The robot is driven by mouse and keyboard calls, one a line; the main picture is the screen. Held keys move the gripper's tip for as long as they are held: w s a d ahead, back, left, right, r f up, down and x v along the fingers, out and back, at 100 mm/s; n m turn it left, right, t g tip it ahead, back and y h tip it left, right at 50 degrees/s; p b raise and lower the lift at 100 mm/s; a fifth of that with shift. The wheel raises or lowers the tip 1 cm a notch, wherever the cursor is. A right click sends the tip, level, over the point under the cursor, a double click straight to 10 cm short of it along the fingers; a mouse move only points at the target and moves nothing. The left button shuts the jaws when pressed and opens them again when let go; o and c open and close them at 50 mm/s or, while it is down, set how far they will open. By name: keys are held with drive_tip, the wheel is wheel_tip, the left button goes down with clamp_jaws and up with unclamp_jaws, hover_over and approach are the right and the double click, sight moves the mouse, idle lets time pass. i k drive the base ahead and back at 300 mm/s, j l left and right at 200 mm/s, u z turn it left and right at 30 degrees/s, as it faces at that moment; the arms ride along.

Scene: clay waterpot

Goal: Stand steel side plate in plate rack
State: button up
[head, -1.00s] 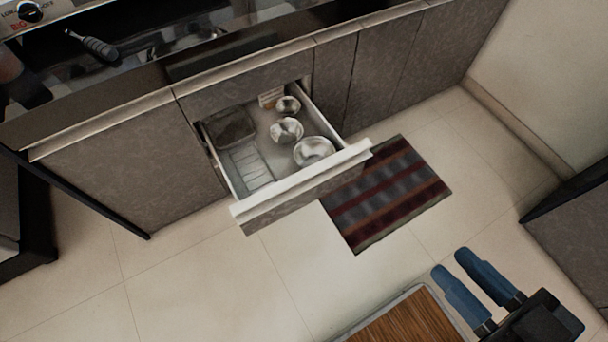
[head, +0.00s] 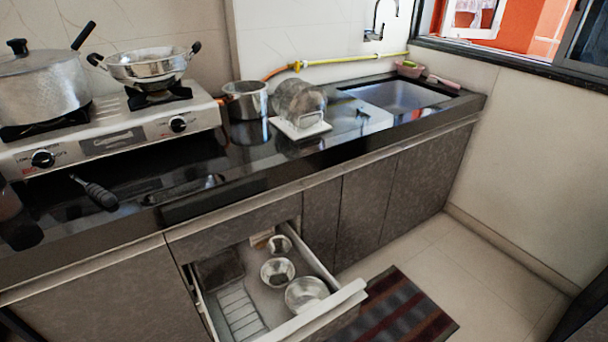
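A white rack (head: 300,129) stands on the black counter, left of the sink. Round shiny steel or glassy pieces (head: 298,100) stand upright in it; I cannot tell how many or whether one is the steel side plate. No separate side plate can be made out for certain elsewhere. My gripper is out of view.
An open drawer (head: 318,313) juts out below the counter, holding several steel bowls (head: 306,293). A steel pot (head: 246,101) stands left of the rack. The sink (head: 398,96) lies right. The stove (head: 110,135) is at left. A striped mat (head: 405,315) lies on the floor.

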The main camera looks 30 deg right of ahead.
sight(248, 309)
drive_tip(key=i+l, duration=0.2)
drive_tip(key=i, duration=0.2)
drive_tip(key=i+l, duration=0.2)
drive_tip(key=i, duration=0.2)
drive_tip(key=i+l, duration=0.2)
drive_tip(key=i, duration=0.15)
